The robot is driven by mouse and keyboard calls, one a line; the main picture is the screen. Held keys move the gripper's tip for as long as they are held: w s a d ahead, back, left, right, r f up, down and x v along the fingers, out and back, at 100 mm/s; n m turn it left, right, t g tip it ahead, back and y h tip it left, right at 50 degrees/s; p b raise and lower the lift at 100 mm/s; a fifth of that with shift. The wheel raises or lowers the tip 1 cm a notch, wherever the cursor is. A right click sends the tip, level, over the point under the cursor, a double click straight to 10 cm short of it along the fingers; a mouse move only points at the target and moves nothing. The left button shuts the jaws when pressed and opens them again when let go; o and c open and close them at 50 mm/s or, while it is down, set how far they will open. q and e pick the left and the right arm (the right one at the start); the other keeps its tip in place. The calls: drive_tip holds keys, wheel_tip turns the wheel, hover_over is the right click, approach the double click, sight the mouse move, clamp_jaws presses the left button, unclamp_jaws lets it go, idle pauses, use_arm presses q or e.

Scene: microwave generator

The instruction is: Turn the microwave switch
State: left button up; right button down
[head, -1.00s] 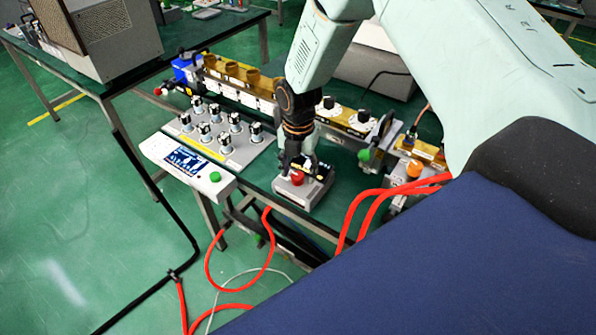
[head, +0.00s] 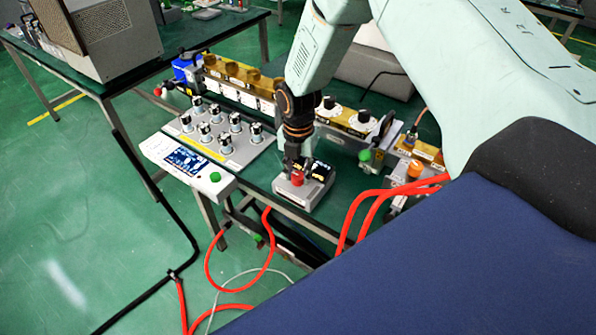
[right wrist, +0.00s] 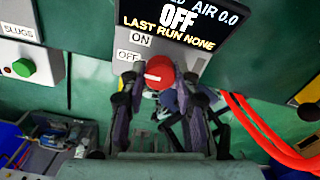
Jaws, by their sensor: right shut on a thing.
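The microwave switch is a red knob (head: 297,179) on a small grey control box (head: 306,197) at the front edge of the bench. In the right wrist view the knob (right wrist: 159,70) shows a short pale mark, with ON and OFF labels to its upper left. The box's black display (right wrist: 180,22) reads OFF, AIR 0.0 and LAST RUN NONE. My right gripper (head: 296,168) reaches down from above and is shut on the red knob, a finger on each side. Its fingers partly hide the box front. My left gripper is not in view.
A panel of several black-and-silver knobs (head: 216,135) and a white box with a green button (head: 214,177) stand to the left. Brass-coloured waveguide parts (head: 240,75) run behind. Red hoses (head: 366,203) loop on the right, close to the gripper.

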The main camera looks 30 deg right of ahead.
sight(298, 175)
drive_tip(key=shift+s+m, duration=0.1)
drive_tip(key=shift+m, duration=0.3)
drive_tip(key=m+p, duration=0.1)
drive_tip(key=m, duration=0.4)
drive_tip(key=shift+m, duration=0.3)
drive_tip(key=m+p, duration=0.1)
drive_tip(key=m, duration=0.4)
drive_tip(key=shift+m, duration=0.3)
drive_tip(key=c, duration=1)
unclamp_jaws()
drive_tip(key=shift+a, duration=0.1)
wheel_tip(298, 175, up, 12)
